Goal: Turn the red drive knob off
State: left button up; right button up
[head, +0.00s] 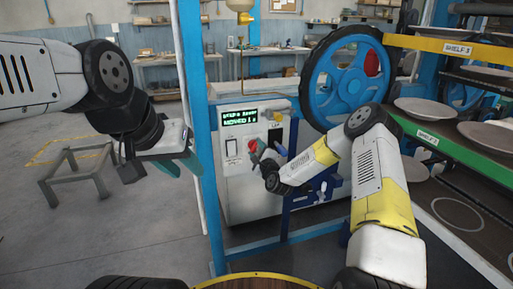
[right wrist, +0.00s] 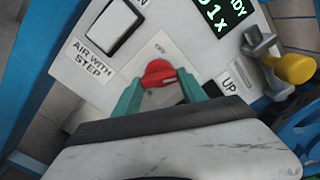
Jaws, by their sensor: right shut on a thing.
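The red drive knob (right wrist: 158,74) sits on a light plate on the face of the white control box (head: 235,190). In the right wrist view it lies between the teal fingertips of my right gripper (right wrist: 160,88), which is shut on it. In the head view my right gripper (head: 262,155) is at the panel and the knob is mostly hidden behind it. My left gripper (head: 180,160) hangs in the air at the left, away from the box; its fingers are partly hidden, so its opening is unclear.
A green display (head: 240,117) and a white rocker switch (head: 231,147) are on the panel. A yellow-handled lever (right wrist: 292,68) stands beside it. A blue handwheel (head: 345,75) and plate shelves (head: 440,140) are at the right. A blue post (head: 200,130) stands left of the box.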

jog(key=n, duration=0.3)
jog(key=shift+n, duration=0.4)
jog(key=n, duration=0.3)
jog(key=shift+n, duration=0.3)
jog(key=n, duration=0.4)
jog(key=shift+a+r, duration=0.1)
jog(key=shift+n, duration=1.7)
jog(key=o, duration=1.4)
jog(key=shift+c, duration=0.2)
